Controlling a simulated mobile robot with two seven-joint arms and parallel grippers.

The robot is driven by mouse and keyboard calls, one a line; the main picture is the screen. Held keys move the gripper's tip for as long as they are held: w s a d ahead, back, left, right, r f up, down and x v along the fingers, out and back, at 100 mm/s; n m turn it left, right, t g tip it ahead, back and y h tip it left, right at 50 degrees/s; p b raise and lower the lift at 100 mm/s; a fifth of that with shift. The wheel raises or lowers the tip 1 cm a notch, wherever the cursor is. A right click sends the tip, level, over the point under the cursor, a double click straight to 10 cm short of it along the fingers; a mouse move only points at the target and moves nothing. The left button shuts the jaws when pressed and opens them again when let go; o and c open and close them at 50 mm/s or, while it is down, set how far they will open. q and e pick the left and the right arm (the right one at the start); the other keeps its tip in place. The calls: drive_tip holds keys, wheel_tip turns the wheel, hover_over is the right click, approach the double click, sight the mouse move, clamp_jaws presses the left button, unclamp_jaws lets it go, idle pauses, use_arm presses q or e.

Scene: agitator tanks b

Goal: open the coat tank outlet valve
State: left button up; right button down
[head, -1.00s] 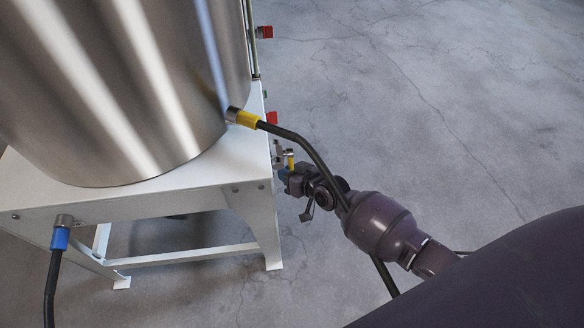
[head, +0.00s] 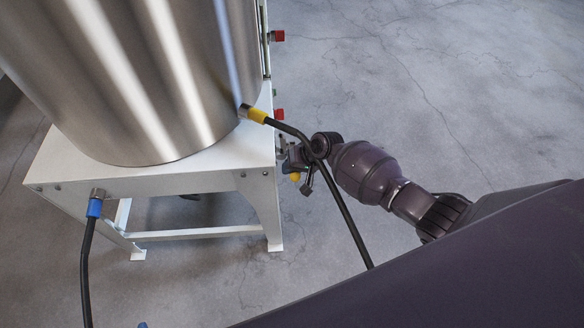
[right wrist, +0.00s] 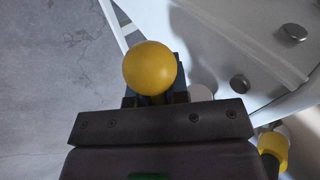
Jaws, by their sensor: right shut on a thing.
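A large steel tank (head: 160,80) stands on a white stand (head: 235,155) at the left of the head view. A small outlet valve (head: 281,148) sits at the stand's right side, mostly hidden by my gripper. My right gripper (head: 292,162) is at this valve and shut on its yellow handle (head: 295,177), whose end shows just below the jaws. In the right wrist view the handle's round yellow end (right wrist: 150,68) sits at the middle of the jaws and hides the fingertips. My left gripper is not in view.
A black hose with a yellow collar (head: 257,116) runs from the tank down past my right wrist, close to it. A blue-collared hose (head: 94,208) hangs at the stand's front left. Red handles (head: 278,36) show farther back. The floor to the right is open.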

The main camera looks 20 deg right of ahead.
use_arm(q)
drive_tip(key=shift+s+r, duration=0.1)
use_arm(e)
drive_tip(key=shift+s+a+f+g, duration=0.15)
drive_tip(key=shift+s+a+g, duration=0.05)
drive_tip(key=shift+s+g, duration=0.45)
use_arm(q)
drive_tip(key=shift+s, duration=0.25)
use_arm(e)
drive_tip(key=c, duration=1.4)
unclamp_jaws()
drive_tip(key=o, duration=0.5)
drive_tip(key=shift+s+r, duration=0.1)
drive_tip(key=shift+r, duration=0.15)
drive_tip(key=shift+c, duration=0.2)
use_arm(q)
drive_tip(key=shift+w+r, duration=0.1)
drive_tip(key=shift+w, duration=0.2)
use_arm(e)
drive_tip(key=shift+w+d+r, duration=0.1)
drive_tip(key=shift+w, duration=0.1)
